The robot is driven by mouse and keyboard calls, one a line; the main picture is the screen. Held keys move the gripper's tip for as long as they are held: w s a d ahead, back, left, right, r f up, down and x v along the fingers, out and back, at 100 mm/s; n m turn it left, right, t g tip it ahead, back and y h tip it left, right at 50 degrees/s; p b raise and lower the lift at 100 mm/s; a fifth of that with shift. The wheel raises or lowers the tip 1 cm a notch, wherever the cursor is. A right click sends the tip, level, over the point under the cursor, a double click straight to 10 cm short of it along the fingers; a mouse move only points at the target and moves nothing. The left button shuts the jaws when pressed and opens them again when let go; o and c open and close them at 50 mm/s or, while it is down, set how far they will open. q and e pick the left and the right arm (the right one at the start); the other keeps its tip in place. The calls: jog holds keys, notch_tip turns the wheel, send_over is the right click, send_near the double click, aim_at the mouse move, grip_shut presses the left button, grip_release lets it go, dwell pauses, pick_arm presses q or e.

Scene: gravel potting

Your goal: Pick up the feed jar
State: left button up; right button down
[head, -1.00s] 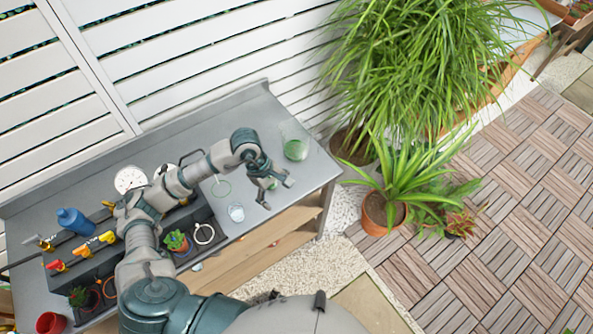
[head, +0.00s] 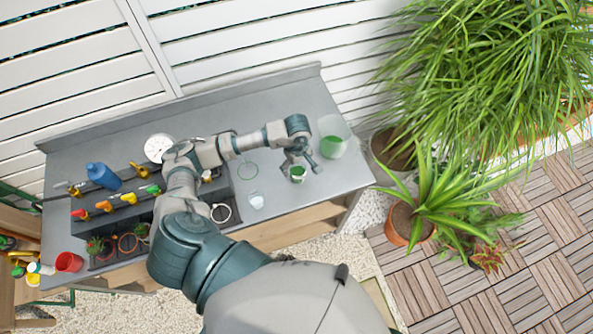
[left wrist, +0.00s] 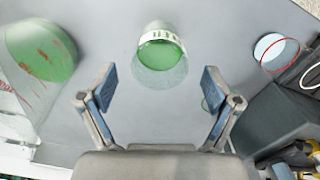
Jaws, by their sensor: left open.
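The feed jar (head: 297,175) is a small clear jar with green contents and a pale lettered band. It stands on the grey bench near its right end. In the left wrist view the jar (left wrist: 160,58) is upper middle, just beyond the gap between the fingertips. My left gripper (head: 301,165) is open and points down at the jar, partly covering it in the head view. In the left wrist view its two fingers (left wrist: 158,76) are spread wide with nothing between the pads. I cannot tell whether a finger touches the jar. My right gripper is out of view.
A larger clear vessel with green contents (head: 332,143) stands right of the jar. A dark tray, a blue bottle (head: 103,176) and a red cup (head: 69,262) are farther left.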

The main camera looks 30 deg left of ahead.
aim_at(299, 172)
pick_arm(q)
jog(key=shift+s+d+f, duration=0.2)
jog(key=shift+d+f, duration=0.1)
jog(key=shift+f, duration=0.15)
notch_tip(299, 172, down, 4)
jog(key=shift+w+d+r+p, duration=0.1)
jog(key=shift+w+r+p, duration=0.1)
jog(key=shift+p, duration=0.45)
jog(key=shift+f, duration=0.5)
jog(key=shift+a, duration=0.3)
jog(key=shift+c, duration=0.4)
jog(key=shift+a, duration=0.1)
jog(key=c, duration=1.4)
jog(key=shift+d, duration=0.25)
jog(key=shift+r, duration=0.15)
